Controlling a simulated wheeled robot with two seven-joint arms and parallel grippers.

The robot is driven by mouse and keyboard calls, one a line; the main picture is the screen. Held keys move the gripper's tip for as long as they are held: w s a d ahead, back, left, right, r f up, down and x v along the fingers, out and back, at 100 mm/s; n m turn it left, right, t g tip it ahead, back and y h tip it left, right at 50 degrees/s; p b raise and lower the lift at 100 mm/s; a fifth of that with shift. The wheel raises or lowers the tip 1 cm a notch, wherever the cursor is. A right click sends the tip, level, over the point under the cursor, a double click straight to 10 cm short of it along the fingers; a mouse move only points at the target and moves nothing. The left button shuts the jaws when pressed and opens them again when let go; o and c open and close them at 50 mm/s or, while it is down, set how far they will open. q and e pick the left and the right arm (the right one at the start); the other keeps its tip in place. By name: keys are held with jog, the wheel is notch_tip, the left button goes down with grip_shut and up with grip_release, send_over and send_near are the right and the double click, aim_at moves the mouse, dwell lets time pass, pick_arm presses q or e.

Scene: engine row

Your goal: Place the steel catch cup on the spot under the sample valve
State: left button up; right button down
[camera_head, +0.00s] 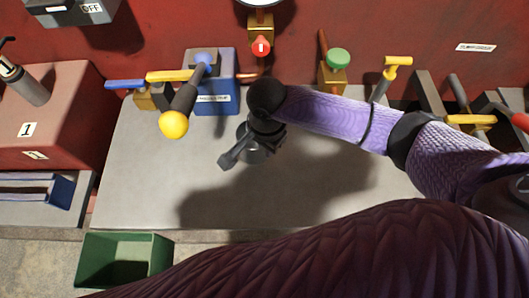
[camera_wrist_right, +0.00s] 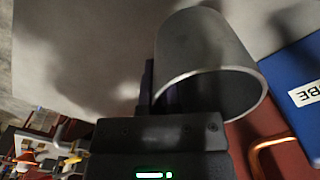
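The steel catch cup is a grey open cylinder (camera_wrist_right: 205,50) in the right wrist view, its rim turned toward the camera. In the head view it is a dark grey shape (camera_head: 260,152) partly hidden under my right gripper (camera_head: 240,150). In the wrist view my gripper's dark fingers (camera_wrist_right: 160,88) sit close together at the cup's left wall and appear shut on it. I cannot tell whether the cup touches the grey shelf (camera_head: 140,200). A brass fitting with a red knob (camera_head: 261,46) is on the red wall behind; I cannot tell if it is the sample valve. My left gripper is not in view.
A blue box (camera_head: 225,100) stands behind and left, with a yellow-ball lever (camera_head: 174,124) reaching over the shelf. A brass valve with a green knob (camera_head: 337,60) is behind right. A green bin (camera_head: 125,245) is at front left. The shelf's left front is clear.

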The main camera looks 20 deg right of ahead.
notch_tip(320, 180, down, 4)
jog(key=shift+f+b, duration=0.15)
jog(key=shift+b, duration=0.75)
jog(key=c, duration=0.8)
grip_release()
jog(key=shift+r, duration=0.2)
